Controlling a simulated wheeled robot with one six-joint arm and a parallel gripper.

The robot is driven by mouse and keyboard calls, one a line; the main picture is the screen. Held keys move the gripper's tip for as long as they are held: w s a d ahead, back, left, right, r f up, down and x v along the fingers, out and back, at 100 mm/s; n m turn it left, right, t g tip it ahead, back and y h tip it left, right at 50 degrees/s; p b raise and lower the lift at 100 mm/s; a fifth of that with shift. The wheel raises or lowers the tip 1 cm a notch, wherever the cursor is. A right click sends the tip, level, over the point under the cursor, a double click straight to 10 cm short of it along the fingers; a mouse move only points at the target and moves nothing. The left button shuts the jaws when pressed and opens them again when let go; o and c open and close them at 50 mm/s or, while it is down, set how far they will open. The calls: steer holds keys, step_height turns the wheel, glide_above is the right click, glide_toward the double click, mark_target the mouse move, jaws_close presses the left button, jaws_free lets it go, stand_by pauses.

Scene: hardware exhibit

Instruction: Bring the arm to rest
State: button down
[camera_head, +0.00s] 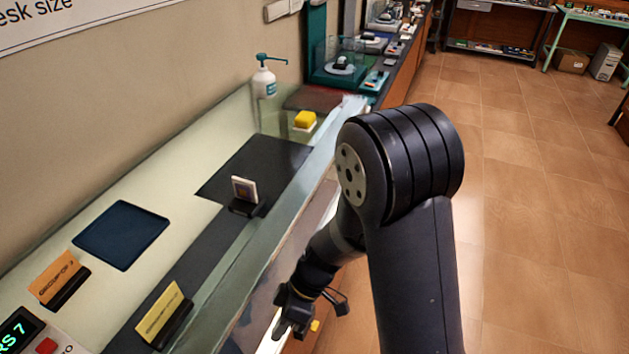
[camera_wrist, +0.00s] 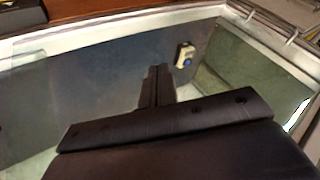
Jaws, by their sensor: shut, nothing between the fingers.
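My gripper (camera_head: 293,322) hangs low at the end of my bent black arm in the head view, beside the front edge of the exhibit counter (camera_head: 225,312). In the wrist view the two dark fingers of my gripper (camera_wrist: 158,72) lie together with nothing between them. Below the fingertips is a pale-rimmed case or counter. Whether the fingers touch anything cannot be told.
The counter holds a chip on a stand (camera_head: 243,192), a yellow block (camera_head: 305,120), a pump bottle (camera_head: 264,80) and sign cards. The tiled floor (camera_head: 530,200) at right is clear.

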steer(key=v, duration=0.5)
steer(key=shift+w+d+r, duration=0.1)
steer(key=shift+d+r, duration=0.05)
steer(key=shift+r, duration=0.15)
steer(key=shift+b, duration=0.3)
